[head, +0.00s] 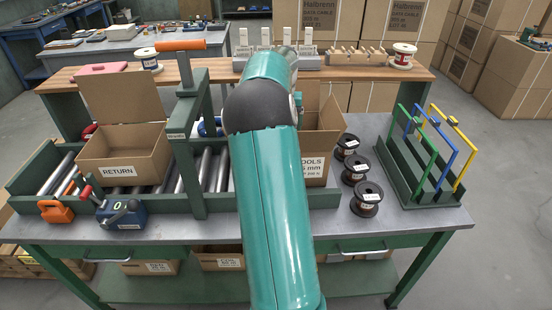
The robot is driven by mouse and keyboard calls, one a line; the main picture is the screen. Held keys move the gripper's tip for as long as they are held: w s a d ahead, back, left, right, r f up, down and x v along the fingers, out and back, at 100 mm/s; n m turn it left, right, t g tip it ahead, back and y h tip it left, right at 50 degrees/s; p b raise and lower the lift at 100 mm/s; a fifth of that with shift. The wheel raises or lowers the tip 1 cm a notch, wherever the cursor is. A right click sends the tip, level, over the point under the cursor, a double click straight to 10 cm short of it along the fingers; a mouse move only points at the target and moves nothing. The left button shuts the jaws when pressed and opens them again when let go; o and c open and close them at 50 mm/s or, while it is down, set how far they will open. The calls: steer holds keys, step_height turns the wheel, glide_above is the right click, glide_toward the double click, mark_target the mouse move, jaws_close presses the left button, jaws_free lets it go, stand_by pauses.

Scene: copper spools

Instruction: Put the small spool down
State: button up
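Three dark spools with white labels stand in a rough row on the workbench (405,222): a back one (347,147), a middle one (355,170) and a front one (367,198). I cannot tell whether any of them is the small spool. An open cardboard box (318,168) with a label ending in "OOLS" stands left of them, partly hidden by my arm. My teal arm reaches over the bench and hides its own end. My gripper and anything it holds are not visible.
A roller conveyor with a green gate (188,150) and a "RETURN" box (125,160) fills the left. A rack with green, blue and yellow frames (430,160) stands right. Two white-labelled spools, left (148,58) and right (403,56), sit on the back shelf. Bare bench lies front right.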

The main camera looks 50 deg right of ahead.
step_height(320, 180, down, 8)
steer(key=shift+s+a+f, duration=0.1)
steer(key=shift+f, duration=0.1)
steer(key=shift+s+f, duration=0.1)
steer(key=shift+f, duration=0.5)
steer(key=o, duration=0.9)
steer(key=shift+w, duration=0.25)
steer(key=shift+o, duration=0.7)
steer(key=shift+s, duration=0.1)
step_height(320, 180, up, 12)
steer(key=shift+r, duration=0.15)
